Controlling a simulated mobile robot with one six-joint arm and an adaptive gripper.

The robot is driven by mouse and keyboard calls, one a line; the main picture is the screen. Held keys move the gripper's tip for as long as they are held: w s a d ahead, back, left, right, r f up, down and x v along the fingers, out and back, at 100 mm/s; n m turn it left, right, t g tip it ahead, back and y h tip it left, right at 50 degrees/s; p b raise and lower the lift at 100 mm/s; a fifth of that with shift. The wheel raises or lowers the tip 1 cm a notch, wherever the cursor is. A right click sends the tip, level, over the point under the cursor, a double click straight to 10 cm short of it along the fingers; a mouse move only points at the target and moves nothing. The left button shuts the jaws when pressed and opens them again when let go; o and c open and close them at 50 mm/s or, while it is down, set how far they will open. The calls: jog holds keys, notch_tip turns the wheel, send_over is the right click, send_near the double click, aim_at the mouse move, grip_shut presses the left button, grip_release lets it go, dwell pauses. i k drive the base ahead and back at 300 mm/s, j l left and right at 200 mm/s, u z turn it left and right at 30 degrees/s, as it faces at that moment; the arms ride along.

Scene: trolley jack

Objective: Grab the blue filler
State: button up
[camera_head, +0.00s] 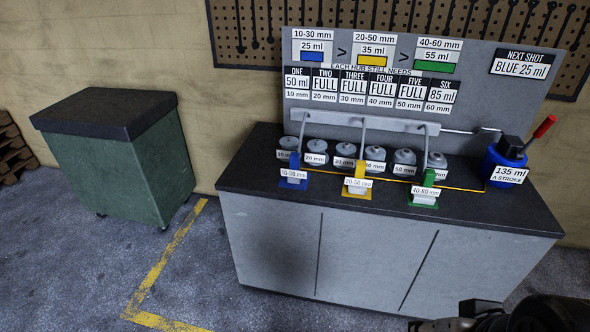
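The blue filler (295,161) stands at the left of the counter, upright on a blue base with a "10-30 mm" label. A thin grey rod from the rail above meets its top. A yellow filler (360,172) labelled "20-50 mm" and a green filler (428,181) stand to its right. A dark part of my arm, perhaps including my gripper (478,318), shows at the bottom right edge, cut off by the frame. It is well away from the blue filler, in front of the counter. Its fingers cannot be made out.
Several grey hubs (345,154) stand in a row behind the fillers on the dark countertop (263,166). A blue pump (500,164) with a red handle sits at right. A board (478,88) behind reads "NEXT SHOT BLUE 25 ml". A green bin (125,165) stands left; floor between is clear.

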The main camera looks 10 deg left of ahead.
aim_at(294, 175)
jog(key=i+j, duration=1.75)
jog(key=i, duration=0.05)
